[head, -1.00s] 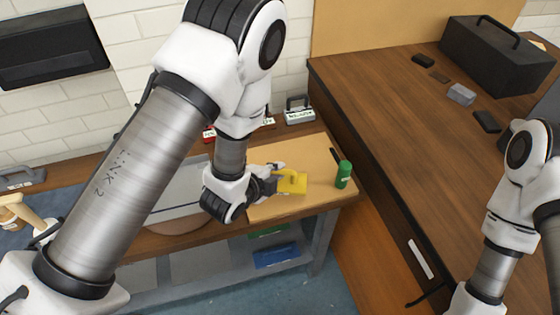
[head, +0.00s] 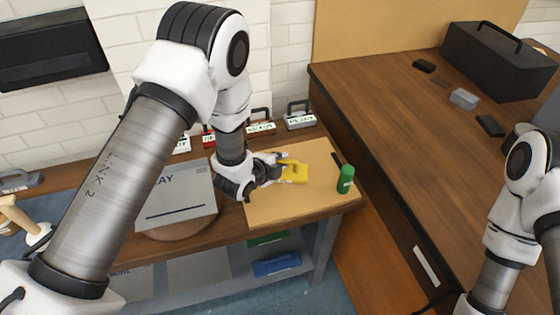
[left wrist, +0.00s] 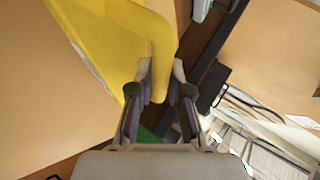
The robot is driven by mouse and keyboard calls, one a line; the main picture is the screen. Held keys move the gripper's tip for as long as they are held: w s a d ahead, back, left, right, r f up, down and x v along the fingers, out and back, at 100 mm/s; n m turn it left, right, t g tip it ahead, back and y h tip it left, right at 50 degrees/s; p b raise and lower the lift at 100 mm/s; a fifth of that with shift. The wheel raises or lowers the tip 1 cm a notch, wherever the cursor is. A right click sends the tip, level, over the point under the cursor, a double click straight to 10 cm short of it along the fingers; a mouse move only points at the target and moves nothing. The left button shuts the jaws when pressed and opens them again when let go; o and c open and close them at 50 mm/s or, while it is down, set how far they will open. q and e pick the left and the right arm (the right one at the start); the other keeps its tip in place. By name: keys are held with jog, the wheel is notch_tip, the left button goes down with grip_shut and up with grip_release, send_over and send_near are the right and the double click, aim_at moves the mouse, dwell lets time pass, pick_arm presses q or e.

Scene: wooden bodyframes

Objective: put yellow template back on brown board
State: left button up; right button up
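The yellow template (head: 294,174) is a flat piece with a raised handle, seen over the middle of the light brown board (head: 300,208). In the head view I cannot tell whether it touches the board or hangs just above it. My left gripper (head: 279,165) comes from the left and is closed around the template's handle. In the left wrist view the yellow template (left wrist: 105,45) fills the upper left, and its handle lies between the two fingers (left wrist: 160,88). My right gripper is out of the head view; only part of that arm shows at the right.
A green bottle (head: 346,180) stands at the board's right edge, with a dark pen-like item (head: 336,158) beside it. Labelled boxes (head: 299,121) line the back. A dark brown counter (head: 400,140) rises at the right.

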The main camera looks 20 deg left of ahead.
pick_arm(q)
jog(key=shift+o, duration=1)
jog(key=shift+r, duration=0.1)
jog(key=shift+r, duration=0.2)
jog(key=b+v, duration=0.1)
jog(key=v, duration=1.1)
jog(key=shift+b, duration=0.3)
jog(key=shift+f, duration=0.15)
